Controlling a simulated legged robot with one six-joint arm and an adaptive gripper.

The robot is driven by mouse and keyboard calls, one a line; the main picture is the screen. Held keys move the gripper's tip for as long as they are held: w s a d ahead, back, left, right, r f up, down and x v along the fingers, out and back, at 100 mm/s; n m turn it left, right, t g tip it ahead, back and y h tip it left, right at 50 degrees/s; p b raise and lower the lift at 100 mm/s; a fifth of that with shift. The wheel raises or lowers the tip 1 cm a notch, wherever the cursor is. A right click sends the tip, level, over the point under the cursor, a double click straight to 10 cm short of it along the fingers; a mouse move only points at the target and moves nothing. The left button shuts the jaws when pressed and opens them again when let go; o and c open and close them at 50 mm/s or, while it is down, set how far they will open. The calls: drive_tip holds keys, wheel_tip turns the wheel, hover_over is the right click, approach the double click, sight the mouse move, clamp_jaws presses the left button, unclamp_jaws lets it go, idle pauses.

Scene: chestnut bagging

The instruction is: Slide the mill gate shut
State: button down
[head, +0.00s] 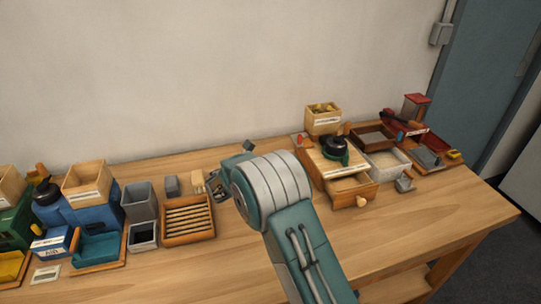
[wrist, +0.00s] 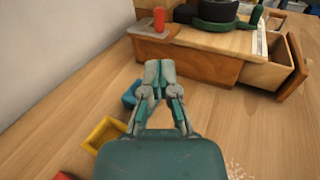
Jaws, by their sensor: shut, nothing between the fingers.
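The mill is a wooden box (wrist: 190,62) with a black round part (wrist: 212,12) on its top; it also shows right of my arm in the head view (head: 318,165). A red upright knob (wrist: 159,20) stands on a small grey plate at the mill's left end, likely its gate; how far the gate stands open I cannot tell. The mill's drawer (wrist: 287,65) is pulled out at the right. My gripper (wrist: 158,78) is shut and empty, in front of the mill's left part, apart from the knob. In the head view my arm hides the fingers.
Small blue (wrist: 130,94) and yellow (wrist: 103,133) trays lie left of my gripper. Pale crumbs (wrist: 236,171) lie on the table at the right. A slatted wooden tray (head: 188,238) and blue bins stand farther left. The table front right of my arm is clear.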

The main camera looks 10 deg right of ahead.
drive_tip(key=x, duration=1)
drive_tip(key=shift+w, duration=0.2)
drive_tip(key=d, duration=0.3)
drive_tip(key=shift+w, duration=0.3)
